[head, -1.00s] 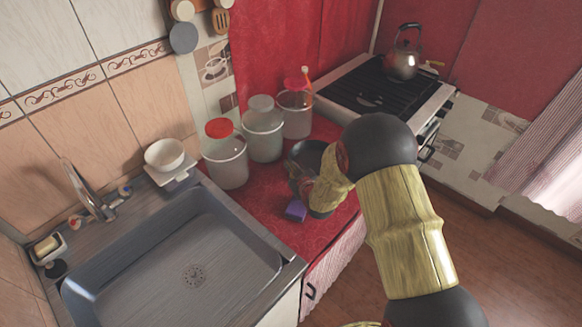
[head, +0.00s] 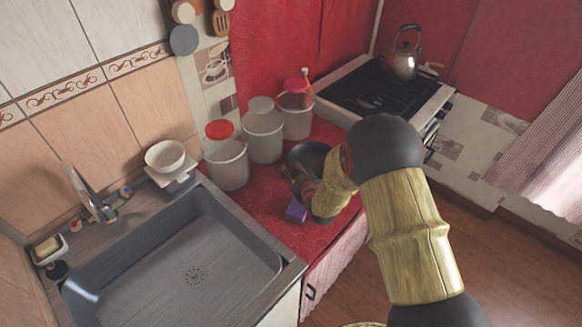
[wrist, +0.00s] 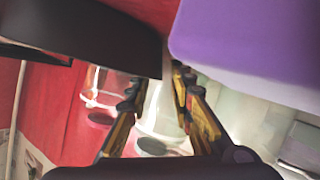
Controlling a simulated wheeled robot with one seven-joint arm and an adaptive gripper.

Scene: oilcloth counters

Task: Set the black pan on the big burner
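The black pan (head: 309,156) sits on the red counter, partly hidden behind my wrist. My gripper (head: 303,186) is low at the pan's near left side. In the wrist view my gripper (wrist: 158,84) has its two fingers apart, with a dark piece (wrist: 95,38), apparently part of the pan, close beyond the tips. I cannot tell whether they touch it. The stove (head: 372,92) stands at the back right with a dark grate top; the separate burners are too small to tell apart.
A kettle (head: 405,58) stands on the stove's back right. A purple block (head: 296,211) lies beside my gripper, and shows large in the wrist view (wrist: 250,45). Several lidded jars (head: 263,136) line the wall. The sink (head: 185,262) is at the left.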

